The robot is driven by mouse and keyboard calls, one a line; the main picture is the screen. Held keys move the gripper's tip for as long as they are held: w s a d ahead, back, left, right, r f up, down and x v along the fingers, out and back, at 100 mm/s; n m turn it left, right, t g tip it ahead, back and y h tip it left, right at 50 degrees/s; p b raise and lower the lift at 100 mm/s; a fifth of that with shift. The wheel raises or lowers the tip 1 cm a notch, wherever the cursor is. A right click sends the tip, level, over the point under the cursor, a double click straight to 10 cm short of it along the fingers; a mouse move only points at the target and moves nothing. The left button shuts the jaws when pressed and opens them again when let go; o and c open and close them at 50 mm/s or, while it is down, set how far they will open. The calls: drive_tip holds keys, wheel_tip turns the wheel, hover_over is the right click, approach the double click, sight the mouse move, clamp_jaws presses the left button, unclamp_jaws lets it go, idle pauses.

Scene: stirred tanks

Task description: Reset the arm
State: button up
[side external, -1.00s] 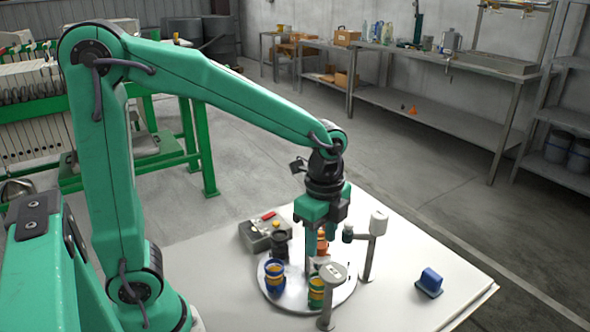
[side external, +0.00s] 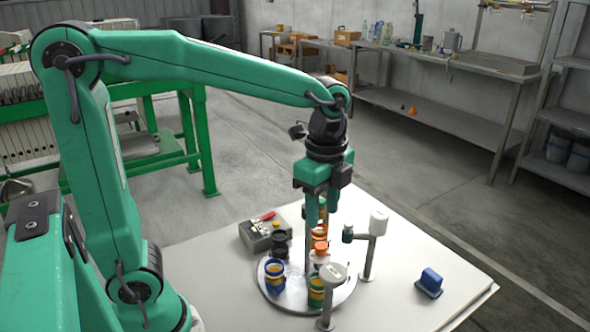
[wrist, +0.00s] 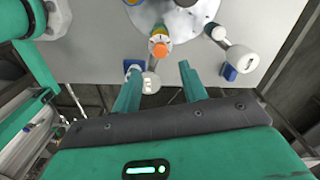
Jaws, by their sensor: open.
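My gripper (side external: 320,222) points down above the round metal plate (side external: 285,301). Its fingers are apart and appear empty, above the cups on the plate. An orange-topped cup (side external: 320,247) stands partly behind the central post. A blue-and-yellow cup (side external: 275,271), a green-and-yellow cup (side external: 316,291) and a black cup (side external: 279,243) also stand on the plate. In the wrist view my gripper (wrist: 160,68) shows both green fingers spread, with nothing held between them.
Two posts with pale heads, one at the front (side external: 333,272) and one at the right (side external: 378,222), stand close to the plate. A grey box with a red switch (side external: 262,232) lies behind left. A blue block (side external: 430,282) sits on the white table (side external: 400,312), right; free room surrounds it.

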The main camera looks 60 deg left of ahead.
drive_tip(key=s+a+n+t, duration=0.5)
drive_tip(key=s+n, duration=0.5)
drive_tip(key=n, duration=0.5)
drive_tip(key=shift+s+a+r+t, duration=0.15)
drive_tip(key=shift+a+r+t, duration=0.15)
drive_tip(key=shift+a+r, duration=0.25)
drive_tip(key=shift+a, duration=0.1)
